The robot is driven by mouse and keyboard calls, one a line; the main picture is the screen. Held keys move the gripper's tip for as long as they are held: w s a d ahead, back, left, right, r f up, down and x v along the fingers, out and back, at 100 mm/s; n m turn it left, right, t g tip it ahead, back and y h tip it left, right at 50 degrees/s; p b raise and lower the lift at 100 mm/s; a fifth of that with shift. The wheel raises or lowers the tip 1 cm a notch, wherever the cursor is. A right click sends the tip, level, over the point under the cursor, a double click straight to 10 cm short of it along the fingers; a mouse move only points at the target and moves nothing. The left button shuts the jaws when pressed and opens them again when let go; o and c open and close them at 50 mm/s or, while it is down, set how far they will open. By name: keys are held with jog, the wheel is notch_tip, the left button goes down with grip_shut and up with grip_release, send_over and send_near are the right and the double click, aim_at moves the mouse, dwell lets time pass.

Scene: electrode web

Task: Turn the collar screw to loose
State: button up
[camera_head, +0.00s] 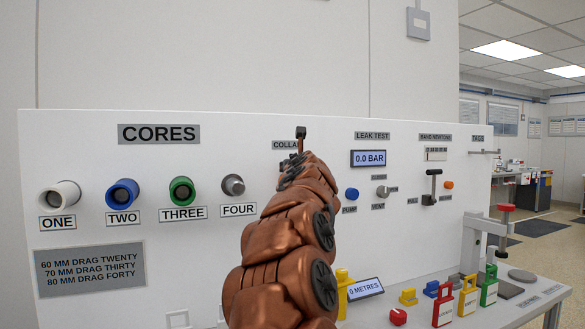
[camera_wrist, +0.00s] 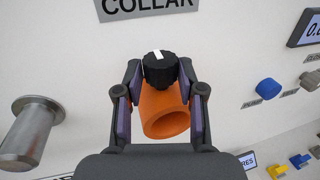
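The collar screw (camera_wrist: 160,68) is a black ribbed knob with a white mark, sitting on top of an orange collar (camera_wrist: 166,112) under the COLLAR sign in the wrist view. The white mark lies toward the wall side, slightly left. In the head view the dark knob (camera_head: 300,132) shows just above my gripper (camera_head: 296,164); the orange collar is hidden there behind my arm. In the wrist view my gripper (camera_wrist: 160,78) has its two fingers spread, one on each side of the knob and collar. I cannot tell whether the fingertips touch the knob.
A grey core post (camera_wrist: 28,130) stands left of the collar. To the right are a blue pump button (camera_head: 352,194), a black lever (camera_head: 432,186) and the leak display (camera_head: 368,158). Coloured tags (camera_head: 467,298) and a red-topped clamp (camera_head: 505,207) stand on the bench at right.

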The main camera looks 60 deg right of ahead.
jog(key=shift+s+a, duration=0.1)
jog(key=shift+s, duration=0.05)
jog(key=shift+s+a+r, duration=0.1)
jog(key=shift+s+a, duration=0.1)
jog(key=shift+v, duration=5.6)
jog(key=shift+w, duration=0.1)
